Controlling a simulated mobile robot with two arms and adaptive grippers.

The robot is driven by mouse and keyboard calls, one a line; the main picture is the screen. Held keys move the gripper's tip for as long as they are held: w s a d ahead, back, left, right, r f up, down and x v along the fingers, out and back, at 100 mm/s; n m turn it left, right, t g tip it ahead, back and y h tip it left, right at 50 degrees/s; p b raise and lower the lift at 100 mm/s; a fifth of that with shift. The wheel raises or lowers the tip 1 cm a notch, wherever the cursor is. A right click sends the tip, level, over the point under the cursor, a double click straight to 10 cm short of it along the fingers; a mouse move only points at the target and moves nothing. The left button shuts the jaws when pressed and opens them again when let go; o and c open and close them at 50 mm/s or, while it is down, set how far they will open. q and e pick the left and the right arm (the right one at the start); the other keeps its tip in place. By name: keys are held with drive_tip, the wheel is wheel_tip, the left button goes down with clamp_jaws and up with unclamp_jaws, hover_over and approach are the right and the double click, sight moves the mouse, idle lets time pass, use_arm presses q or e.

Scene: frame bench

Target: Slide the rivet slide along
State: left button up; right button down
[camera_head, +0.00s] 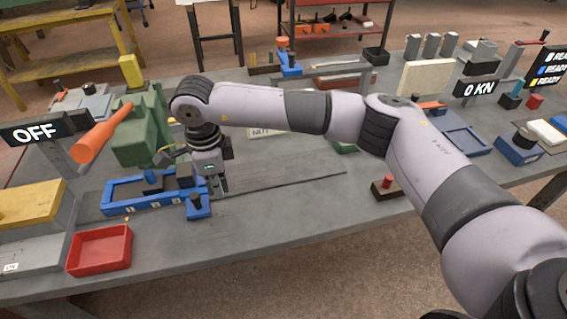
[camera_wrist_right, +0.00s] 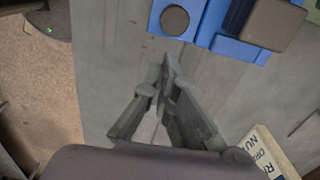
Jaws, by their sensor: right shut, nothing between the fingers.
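A blue frame with white numbered marks (camera_head: 112,209) lies on the bench below the green press. It looks like the rivet slide's track, with dark and blue blocks in it partly hidden by my right arm. A small blue block with a dark round knob (camera_head: 198,210) stands at its right end; it also shows at the top of the right wrist view (camera_wrist_right: 193,35). My right gripper (camera_head: 221,188) is shut and empty, pointing down just right of this block. In the right wrist view its fingertips (camera_wrist_right: 165,68) are together, apart from the blue parts. My left gripper is not seen.
The green press (camera_head: 135,145) with an orange handle (camera_head: 100,133) stands behind the frame. A red tray (camera_head: 100,250) is at the front left, and an OFF sign (camera_head: 35,132) behind it. Bare bench (camera_head: 290,205) lies right of my gripper. A small red-button box (camera_head: 388,187) sits farther right.

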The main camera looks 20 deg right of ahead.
drive_tip(key=shift+r, duration=0.1)
wheel_tip(320, 180, up, 7)
drive_tip(key=p, duration=0.2)
drive_tip(key=shift+p, duration=0.35)
idle(0.4)
drive_tip(key=shift+s+f, duration=0.1)
drive_tip(key=shift+f, duration=0.1)
